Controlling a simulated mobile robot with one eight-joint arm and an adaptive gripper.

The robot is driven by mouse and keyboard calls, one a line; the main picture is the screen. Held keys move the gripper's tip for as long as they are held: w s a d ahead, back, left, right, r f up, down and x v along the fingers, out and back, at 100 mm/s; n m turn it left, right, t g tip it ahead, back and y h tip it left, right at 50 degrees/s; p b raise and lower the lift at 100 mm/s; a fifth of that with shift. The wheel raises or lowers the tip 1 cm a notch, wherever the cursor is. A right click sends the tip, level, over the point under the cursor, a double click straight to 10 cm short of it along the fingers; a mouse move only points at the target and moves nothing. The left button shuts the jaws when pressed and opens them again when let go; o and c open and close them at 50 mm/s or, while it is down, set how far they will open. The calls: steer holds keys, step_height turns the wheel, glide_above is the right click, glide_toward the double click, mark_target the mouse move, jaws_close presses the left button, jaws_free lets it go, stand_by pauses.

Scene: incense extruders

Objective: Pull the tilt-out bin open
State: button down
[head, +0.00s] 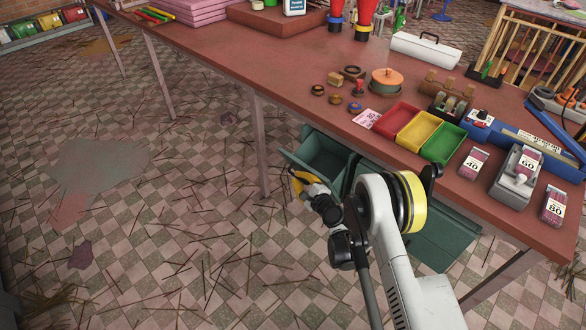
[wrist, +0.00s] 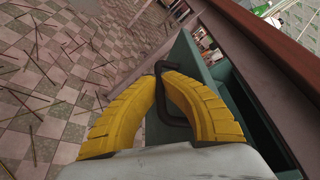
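The teal tilt-out bin (head: 324,154) is under the table's front edge, at the left end of a teal cabinet. It leans outward, and its hollow inside shows in the head view. The bin also shows in the wrist view (wrist: 186,60), where its dark bent handle (wrist: 176,122) sticks out from the front. My gripper (head: 297,181) is at the bin's front, low beside the table. In the wrist view, its yellow fingers (wrist: 165,70) come together at the upper part of the handle and appear closed on it. The handle is hidden in the head view.
The red-brown table (head: 245,60) runs above the bin, with red, yellow and green trays (head: 398,118) near its edge. More teal cabinet front (head: 440,235) lies to the right, partly behind my arm. A table leg (head: 263,150) stands left of the bin. The straw-littered floor (head: 180,230) is open.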

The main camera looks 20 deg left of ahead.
steer(key=shift+s+a, duration=0.1)
steer(key=shift+a, duration=0.1)
steer(key=c, duration=1.8)
jaws_free()
steer(key=shift+f, duration=0.15)
